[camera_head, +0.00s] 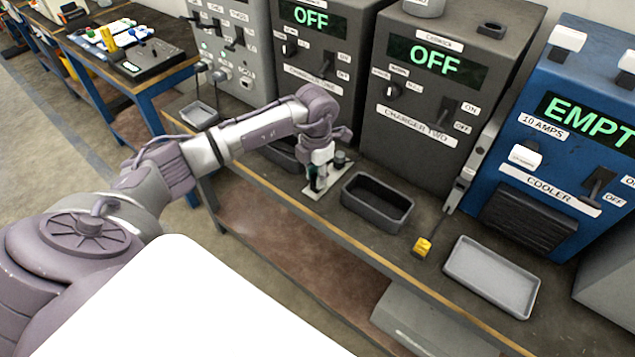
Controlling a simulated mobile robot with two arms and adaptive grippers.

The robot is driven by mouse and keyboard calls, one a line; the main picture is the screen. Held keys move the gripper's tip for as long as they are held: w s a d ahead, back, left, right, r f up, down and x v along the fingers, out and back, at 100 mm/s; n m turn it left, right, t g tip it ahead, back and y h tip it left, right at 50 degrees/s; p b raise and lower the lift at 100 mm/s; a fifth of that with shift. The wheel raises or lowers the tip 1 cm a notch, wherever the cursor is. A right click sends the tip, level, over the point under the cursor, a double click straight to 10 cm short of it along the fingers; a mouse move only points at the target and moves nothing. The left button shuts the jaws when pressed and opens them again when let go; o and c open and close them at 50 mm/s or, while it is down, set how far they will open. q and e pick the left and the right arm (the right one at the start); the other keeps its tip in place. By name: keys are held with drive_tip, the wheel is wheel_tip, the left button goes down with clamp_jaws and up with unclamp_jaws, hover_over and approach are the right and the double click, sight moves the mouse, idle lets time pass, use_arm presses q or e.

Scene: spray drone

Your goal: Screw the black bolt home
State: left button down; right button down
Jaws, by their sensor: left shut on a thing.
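My left gripper (318,178) points down over a small pale plate (318,194) on the workbench, in front of the two grey chargers. It is shut on a small dark thing at its fingertips. This is too small and too covered to tell surely whether it is the black bolt, or how deep it sits. Another small dark piece (341,159) stands at the plate's far right. My right gripper is not in view.
A black open tray (377,203) stands just right of the plate. Charger one (318,50), charger two (420,95) and the blue cooler (560,150) line the back. The workbench's front edge is clear.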

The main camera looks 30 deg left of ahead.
use_arm(q)
drive_tip(key=m+b, duration=0.2)
drive_tip(key=m, duration=0.2)
drive_tip(key=shift+f, duration=0.15)
drive_tip(key=m+b, duration=0.2)
drive_tip(key=m, duration=0.1)
drive_tip(key=shift+m, duration=0.4)
drive_tip(key=m+b, duration=0.1)
drive_tip(key=m, duration=0.2)
drive_tip(key=shift+m+b, duration=0.35)
drive_tip(key=shift+m, duration=0.25)
